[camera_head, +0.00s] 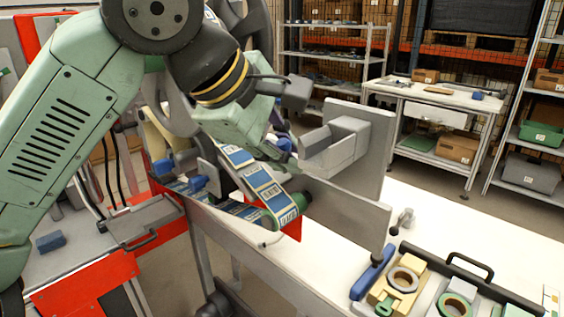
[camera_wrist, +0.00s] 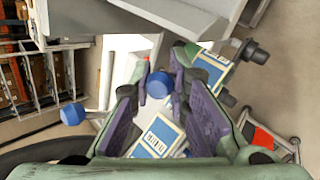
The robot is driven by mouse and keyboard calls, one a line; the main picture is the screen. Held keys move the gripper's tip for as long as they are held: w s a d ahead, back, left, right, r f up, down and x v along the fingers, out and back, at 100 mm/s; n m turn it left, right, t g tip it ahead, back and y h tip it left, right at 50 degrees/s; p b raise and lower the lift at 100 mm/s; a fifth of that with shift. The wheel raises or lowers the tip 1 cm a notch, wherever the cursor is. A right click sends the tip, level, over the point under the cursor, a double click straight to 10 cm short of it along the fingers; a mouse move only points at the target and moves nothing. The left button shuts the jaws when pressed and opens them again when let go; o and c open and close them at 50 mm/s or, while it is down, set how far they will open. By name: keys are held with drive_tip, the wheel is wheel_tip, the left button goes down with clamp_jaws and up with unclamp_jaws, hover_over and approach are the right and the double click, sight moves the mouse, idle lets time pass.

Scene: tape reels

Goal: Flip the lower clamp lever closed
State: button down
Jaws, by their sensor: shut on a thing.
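Two blue knobs show in the wrist view. One blue knob (camera_wrist: 160,84) lies between the purple-padded fingers of my gripper (camera_wrist: 161,80), which is shut on it. It looks like a clamp lever's end; its stem is mostly hidden. The other blue knob (camera_wrist: 72,115) sits on a grey stem outside the fingers at left. In the head view, my green gripper body (camera_head: 235,122) is over the label machine and its fingertips are hard to make out. Blue parts (camera_head: 163,168) show below left of it. I cannot tell from the views which lever is the lower one.
A strip of blue-and-white labels (camera_head: 265,188) runs over rollers just below my gripper. Grey machine plates (camera_head: 345,210) stand close at right. A white table (camera_head: 430,215) holds a tool tray with rings (camera_head: 405,280). Shelves and a white workbench (camera_head: 440,97) stand behind.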

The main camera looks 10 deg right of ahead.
drive_tip(key=a+f+m+h+b, duration=0.1)
drive_tip(key=b, duration=0.1)
drive_tip(key=a+f+h+b, duration=0.1)
drive_tip(key=h+b, duration=0.1)
drive_tip(key=b, duration=0.1)
drive_tip(key=shift+s+a+f+m+t+h, duration=0.2)
drive_tip(key=shift+s+m+t+h, duration=0.1)
drive_tip(key=shift+s+m+t, duration=0.1)
drive_tip(key=a+m+h+b, duration=0.1)
drive_tip(key=b, duration=0.1)
drive_tip(key=a+f+m+h+b, duration=0.1)
drive_tip(key=h+b, duration=0.1)
drive_tip(key=b, duration=0.1)
drive_tip(key=shift+f+h, duration=0.2)
drive_tip(key=shift+h, duration=0.1)
drive_tip(key=shift+m, duration=0.3)
drive_tip(key=c, duration=1.6)
unclamp_jaws()
drive_tip(key=shift+o, duration=0.2)
